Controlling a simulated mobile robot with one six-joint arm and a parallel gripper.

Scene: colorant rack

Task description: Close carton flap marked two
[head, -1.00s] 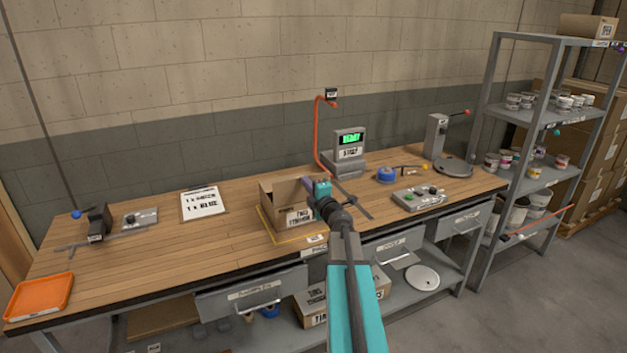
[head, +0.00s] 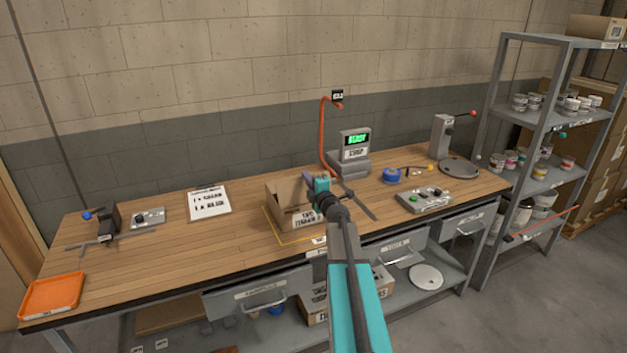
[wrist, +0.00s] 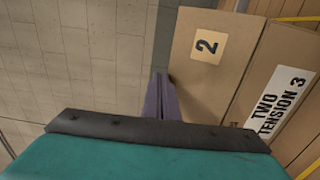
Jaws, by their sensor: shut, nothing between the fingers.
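An open-topped brown carton (head: 284,212) stands on the workbench inside a yellow outline. Its front bears a white label, which the wrist view shows as "TWO TENSION 3" on the front panel (wrist: 283,100). The flap marked 2 (wrist: 190,65) fills the upper middle of the wrist view, with a tan "2" tag. I cannot tell its exact tilt. My gripper (head: 306,178) is at the carton's upper right in the head view. In the wrist view its purple fingers (wrist: 160,96) are together and empty, at the flap's lower left edge; contact is unclear.
A scale with a green display (head: 355,143) and an orange hose (head: 323,130) stand behind the carton. A grey control box (head: 424,199) and a blue roll (head: 391,175) lie to the right. Bare bench top (head: 170,255) lies left of the carton.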

